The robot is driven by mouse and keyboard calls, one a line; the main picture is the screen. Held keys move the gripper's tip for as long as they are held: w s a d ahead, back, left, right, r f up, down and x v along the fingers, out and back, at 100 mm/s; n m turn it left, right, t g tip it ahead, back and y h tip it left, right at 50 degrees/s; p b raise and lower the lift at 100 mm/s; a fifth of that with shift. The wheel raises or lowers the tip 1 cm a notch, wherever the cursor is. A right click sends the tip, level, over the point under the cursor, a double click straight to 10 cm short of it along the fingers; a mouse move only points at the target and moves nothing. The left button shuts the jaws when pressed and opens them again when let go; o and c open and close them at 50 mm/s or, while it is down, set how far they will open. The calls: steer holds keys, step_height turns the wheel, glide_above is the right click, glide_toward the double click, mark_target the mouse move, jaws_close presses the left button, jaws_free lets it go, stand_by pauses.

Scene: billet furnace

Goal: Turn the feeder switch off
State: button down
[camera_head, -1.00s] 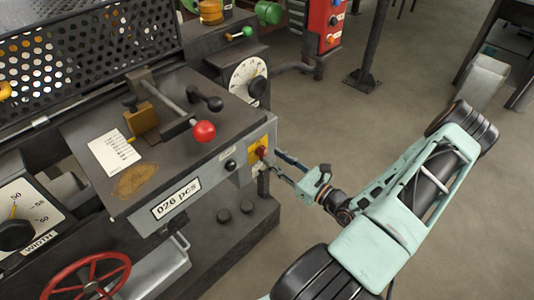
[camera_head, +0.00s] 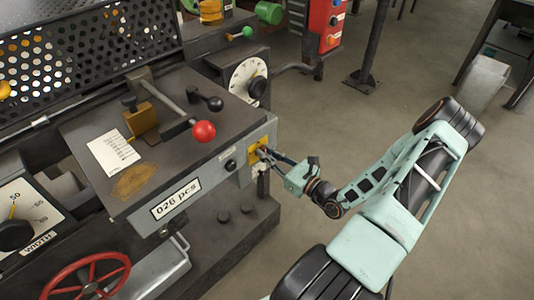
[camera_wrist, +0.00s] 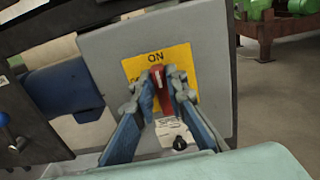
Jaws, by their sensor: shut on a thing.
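The feeder switch (camera_wrist: 157,78) is a red handle on a yellow plate (camera_wrist: 184,56) marked "ON" at its top, on the grey end face of the machine's box. In the wrist view my gripper (camera_wrist: 163,82) has its fingers on both sides of the red handle, shut on it. The handle looks close to upright, leaning slightly. In the head view my gripper (camera_head: 266,153) reaches the yellow plate (camera_head: 254,157) from the right, and its fingers mostly hide the handle. Part of the plate's left lettering is hidden by a finger.
A black knob (camera_head: 231,165) sits left of the plate on the same box. A red ball lever (camera_head: 204,131) stands on the box's top. A dial (camera_head: 246,76) is behind it. A red handwheel (camera_head: 88,281) is at lower left.

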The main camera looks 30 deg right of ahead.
steer(key=shift+n, duration=0.3)
steer(key=n, duration=0.4)
steer(key=a+f+n+b, duration=0.1)
steer(key=n, duration=0.3)
steer(key=n+b, duration=0.1)
steer(key=n, duration=0.3)
steer(key=shift+s+a+f+n, duration=0.15)
steer(key=shift+s+a+n, duration=0.1)
steer(key=shift+s+n, duration=0.05)
steer(key=n, duration=0.1)
steer(key=n+b, duration=0.1)
steer(key=n, duration=0.1)
steer(key=n+b, duration=0.1)
steer(key=shift+f+n, duration=0.25)
steer(key=shift+n, duration=0.05)
stand_by(0.3)
steer(key=c, duration=1.9)
jaws_free()
steer(key=shift+c, duration=0.2)
